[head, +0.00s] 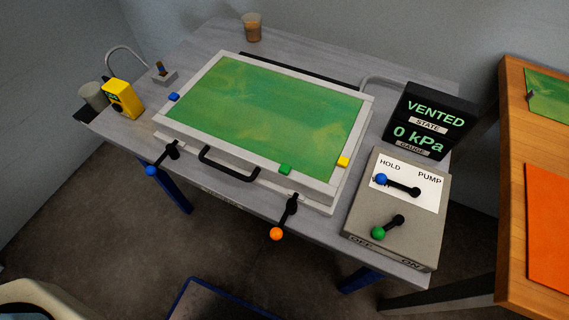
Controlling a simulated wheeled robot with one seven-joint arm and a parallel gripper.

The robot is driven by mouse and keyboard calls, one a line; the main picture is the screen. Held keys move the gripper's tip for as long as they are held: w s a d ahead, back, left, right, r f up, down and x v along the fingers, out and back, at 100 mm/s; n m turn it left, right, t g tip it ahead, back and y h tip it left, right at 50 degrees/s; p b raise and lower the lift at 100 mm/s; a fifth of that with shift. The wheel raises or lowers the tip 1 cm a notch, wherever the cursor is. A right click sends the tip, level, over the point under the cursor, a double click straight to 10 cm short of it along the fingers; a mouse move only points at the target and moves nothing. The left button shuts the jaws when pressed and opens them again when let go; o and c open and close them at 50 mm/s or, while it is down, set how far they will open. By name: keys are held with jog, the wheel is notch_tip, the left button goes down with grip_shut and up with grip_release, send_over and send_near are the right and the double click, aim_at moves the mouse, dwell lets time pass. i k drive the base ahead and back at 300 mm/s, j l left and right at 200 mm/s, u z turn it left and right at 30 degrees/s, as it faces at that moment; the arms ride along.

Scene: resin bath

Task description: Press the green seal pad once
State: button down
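The green seal pad (285,169) is a small green block on the front rim of the framed bath, right of the black handle. A blue pad (174,97) sits on the rim's left side and a yellow pad (342,161) near its front right corner. The bath lid (259,106) is a pale frame around a mottled green panel and lies flat on the grey table. My gripper is not in view, so nothing of mine touches the green pad here.
Two levers, blue-knobbed (151,171) and orange-knobbed (277,233), stick out in front beside the black handle (229,165). A control box (396,212) with two levers stands at right. The display (431,120) reads VENTED, 0 kPa. A yellow device (123,99) stands left.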

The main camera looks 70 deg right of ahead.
aim_at(284, 169)
jog(key=k+z, duration=0.5)
jog(key=k+l+z, duration=0.45)
jog(key=k+j, duration=0.05)
jog(key=j, duration=0.05)
